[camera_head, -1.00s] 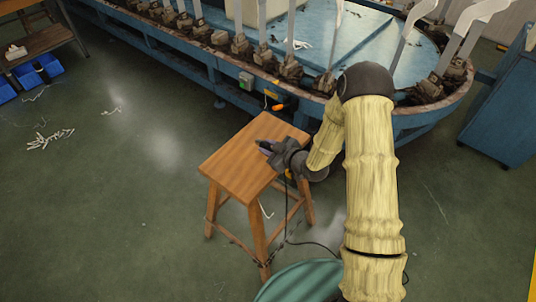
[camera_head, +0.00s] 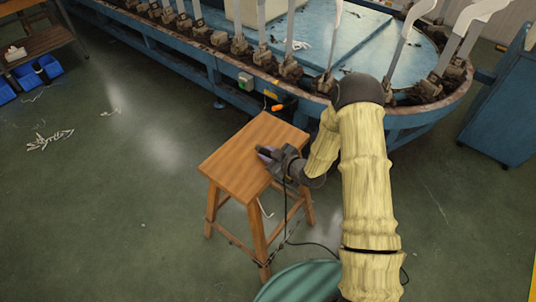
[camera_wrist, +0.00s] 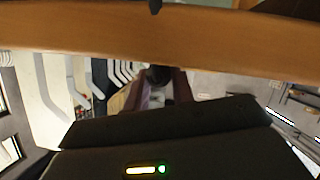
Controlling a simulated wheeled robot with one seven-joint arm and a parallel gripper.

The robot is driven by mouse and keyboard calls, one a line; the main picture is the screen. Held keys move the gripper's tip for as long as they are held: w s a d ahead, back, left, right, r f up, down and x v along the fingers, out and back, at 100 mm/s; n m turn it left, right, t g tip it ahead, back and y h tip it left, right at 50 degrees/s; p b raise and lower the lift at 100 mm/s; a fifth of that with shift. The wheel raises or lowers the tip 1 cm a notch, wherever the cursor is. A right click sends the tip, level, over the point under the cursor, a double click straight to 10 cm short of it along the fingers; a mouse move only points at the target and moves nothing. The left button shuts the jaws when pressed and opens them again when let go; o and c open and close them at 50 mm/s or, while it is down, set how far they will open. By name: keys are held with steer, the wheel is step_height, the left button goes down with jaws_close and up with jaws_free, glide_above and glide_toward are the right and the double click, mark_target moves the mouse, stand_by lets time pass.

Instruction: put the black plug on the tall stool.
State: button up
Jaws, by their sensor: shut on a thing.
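The tall stool has a square wooden seat (camera_head: 235,165) and stands in the middle of the head view. My gripper (camera_head: 265,154) is at the right part of the seat, low over it; I cannot tell whether it touches the wood. In the wrist view the purplish fingers of my gripper (camera_wrist: 161,90) are shut on a dark rounded thing, the black plug (camera_wrist: 158,74). Most of the plug is hidden by the fingers. A wooden band, the stool's seat (camera_wrist: 230,40), crosses the top of the wrist view close to the fingers.
A blue oval machine (camera_head: 330,60) with upright grey forms stands behind the stool. A round green top (camera_head: 300,284) is at the front. A black cable hangs near the stool's right legs.

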steer(key=shift+s+d+f+b, duration=0.1)
steer(key=shift+s+f+b, duration=0.1)
steer(key=shift+f, duration=0.2)
steer(key=shift+s+d+f+b, duration=0.1)
steer(key=shift+f+b, duration=0.05)
steer(key=shift+f, duration=0.25)
steer(key=o, duration=1)
steer(key=shift+s, duration=0.1)
steer(key=shift+a+r+p, duration=0.15)
steer(key=shift+r+p, duration=0.5)
steer(key=shift+p, duration=0.2)
steer(key=v, duration=1.1)
steer(key=shift+d+r+b, duration=0.25)
steer(key=shift+r+b, duration=0.05)
steer(key=shift+r, duration=0.05)
